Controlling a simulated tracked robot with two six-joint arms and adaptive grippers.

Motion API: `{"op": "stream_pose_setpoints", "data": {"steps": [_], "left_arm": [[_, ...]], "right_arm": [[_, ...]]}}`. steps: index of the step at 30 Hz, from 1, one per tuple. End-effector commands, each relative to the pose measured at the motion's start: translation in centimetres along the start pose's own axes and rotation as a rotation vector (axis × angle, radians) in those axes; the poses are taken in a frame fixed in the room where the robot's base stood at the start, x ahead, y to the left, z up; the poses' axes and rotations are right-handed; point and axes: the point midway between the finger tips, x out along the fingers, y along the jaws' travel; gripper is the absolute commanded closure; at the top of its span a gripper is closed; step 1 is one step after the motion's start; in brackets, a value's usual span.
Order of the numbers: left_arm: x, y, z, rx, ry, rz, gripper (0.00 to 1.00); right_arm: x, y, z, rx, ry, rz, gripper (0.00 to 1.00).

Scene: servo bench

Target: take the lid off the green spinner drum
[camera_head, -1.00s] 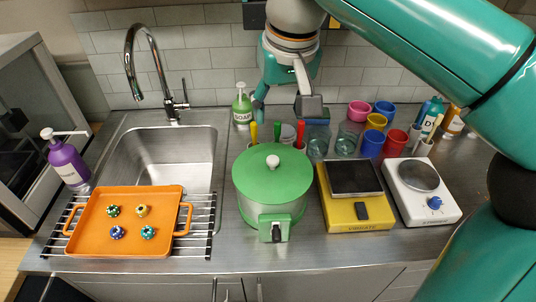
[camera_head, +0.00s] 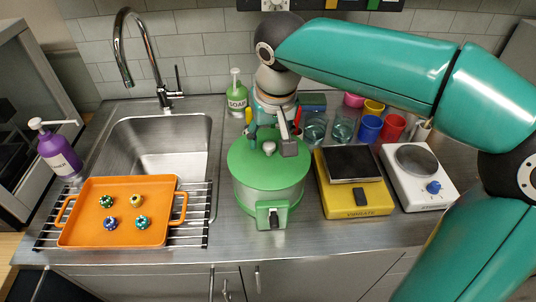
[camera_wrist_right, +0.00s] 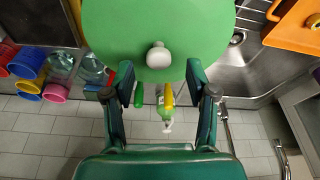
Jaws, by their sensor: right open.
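The green spinner drum (camera_head: 268,193) stands on the steel counter right of the sink, with its green lid (camera_head: 250,160) on top. A pale round knob (camera_head: 269,147) rises from the lid's middle. In the right wrist view the lid (camera_wrist_right: 115,30) fills the top and the knob (camera_wrist_right: 158,55) lies just ahead of the gap between the fingers. My right gripper (camera_head: 271,142) is open and empty, low over the back of the lid; its fingers also show in the wrist view (camera_wrist_right: 160,75), one to each side of the knob's line. My left gripper is not in view.
A yellow scale (camera_head: 350,203) and a white hotplate (camera_head: 416,195) stand close on the right. Glasses, coloured cups and a green soap bottle (camera_head: 236,95) stand behind.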

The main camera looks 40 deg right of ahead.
Motion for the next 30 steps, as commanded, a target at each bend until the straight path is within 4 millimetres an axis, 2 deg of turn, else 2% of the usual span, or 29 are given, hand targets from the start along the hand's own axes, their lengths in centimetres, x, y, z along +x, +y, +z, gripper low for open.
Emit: {"op": "stream_pose_setpoints", "data": {"steps": [6,15,25,30], "left_arm": [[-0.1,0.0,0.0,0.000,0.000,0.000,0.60],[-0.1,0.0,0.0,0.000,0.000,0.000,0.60],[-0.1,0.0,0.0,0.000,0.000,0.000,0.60],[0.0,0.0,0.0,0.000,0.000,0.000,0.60]], "right_arm": [[3.0,0.1,0.2,0.002,-0.003,0.001,0.43],[3.4,0.1,0.2,0.001,-0.001,0.000,0.43],[3.5,0.1,0.3,0.000,-0.004,0.001,0.98],[3.6,0.1,0.3,-0.001,-0.006,0.001,1.00]]}}
